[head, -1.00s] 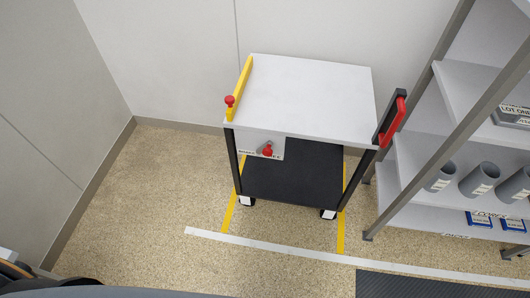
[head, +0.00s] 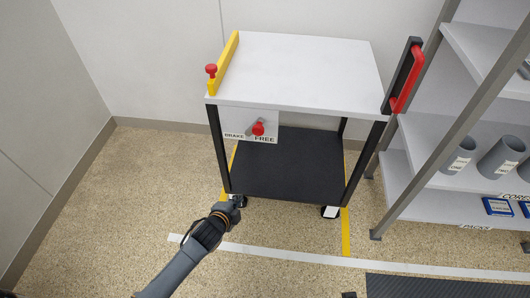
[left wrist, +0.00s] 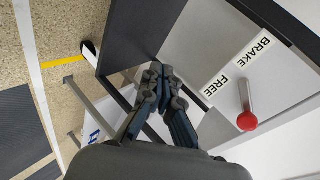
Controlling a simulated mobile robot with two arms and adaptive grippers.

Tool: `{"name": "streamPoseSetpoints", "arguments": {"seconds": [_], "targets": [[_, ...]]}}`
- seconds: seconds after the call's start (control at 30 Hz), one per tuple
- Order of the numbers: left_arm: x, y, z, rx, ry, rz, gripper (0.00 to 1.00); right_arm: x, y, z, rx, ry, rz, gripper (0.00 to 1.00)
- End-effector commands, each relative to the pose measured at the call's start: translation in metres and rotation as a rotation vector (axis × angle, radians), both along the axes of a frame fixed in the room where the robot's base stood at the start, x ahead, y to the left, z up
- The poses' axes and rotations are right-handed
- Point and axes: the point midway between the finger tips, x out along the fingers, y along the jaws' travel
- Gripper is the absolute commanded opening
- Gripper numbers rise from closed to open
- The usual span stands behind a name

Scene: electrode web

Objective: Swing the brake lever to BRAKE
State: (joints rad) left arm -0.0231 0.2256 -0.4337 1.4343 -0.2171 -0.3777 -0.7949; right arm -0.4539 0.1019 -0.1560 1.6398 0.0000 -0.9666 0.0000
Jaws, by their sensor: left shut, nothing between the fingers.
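The brake lever is a short grey arm with a red ball knob (head: 258,128) on the white front panel (head: 233,118) of a cart. Labels BRAKE, at left, and FREE, at right, are on the panel in the head view. The knob lies on the FREE side, just above that word. In the left wrist view the lever (left wrist: 244,95) and its red knob show at the right. My left gripper (head: 239,201) is shut and empty, low in front of the cart's left front leg, below and apart from the lever. Its fingers (left wrist: 162,72) show closed together in the left wrist view.
The cart has a white top (head: 310,70), a dark lower shelf (head: 290,165), a yellow bar with a red knob (head: 211,70) and a red handle (head: 408,80). A shelf rack (head: 405,200) stands close at right. Floor at left is clear.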

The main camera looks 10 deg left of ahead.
Motion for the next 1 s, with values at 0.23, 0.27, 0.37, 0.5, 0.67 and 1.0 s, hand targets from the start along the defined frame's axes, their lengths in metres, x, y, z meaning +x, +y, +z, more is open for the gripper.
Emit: {"name": "streamPoseSetpoints", "arguments": {"seconds": [0.23, 0.27, 0.37, 0.5, 0.67, 1.0], "targets": [[0.045, -0.042, 0.064, 0.210, -0.312, -0.206, 0.00, 0.020, 0.002, 0.010, 0.004, -0.040, -0.006, 0.42], [0.048, -0.047, 0.073, 0.234, -0.347, -0.225, 0.00, 0.021, 0.002, 0.013, 0.004, -0.044, -0.007, 0.42], [0.051, -0.059, 0.099, 0.310, -0.448, -0.277, 0.00, 0.022, 0.002, 0.023, 0.004, -0.053, -0.009, 0.42], [0.050, -0.072, 0.127, 0.384, -0.551, -0.323, 0.00, 0.022, 0.001, 0.036, 0.004, -0.066, -0.010, 0.42], [0.049, -0.078, 0.144, 0.427, -0.603, -0.342, 0.00, 0.021, 0.001, 0.044, 0.004, -0.069, -0.012, 0.42], [0.048, -0.078, 0.147, 0.432, -0.609, -0.344, 0.00, 0.021, 0.001, 0.047, 0.004, -0.069, -0.012, 0.42]]}}
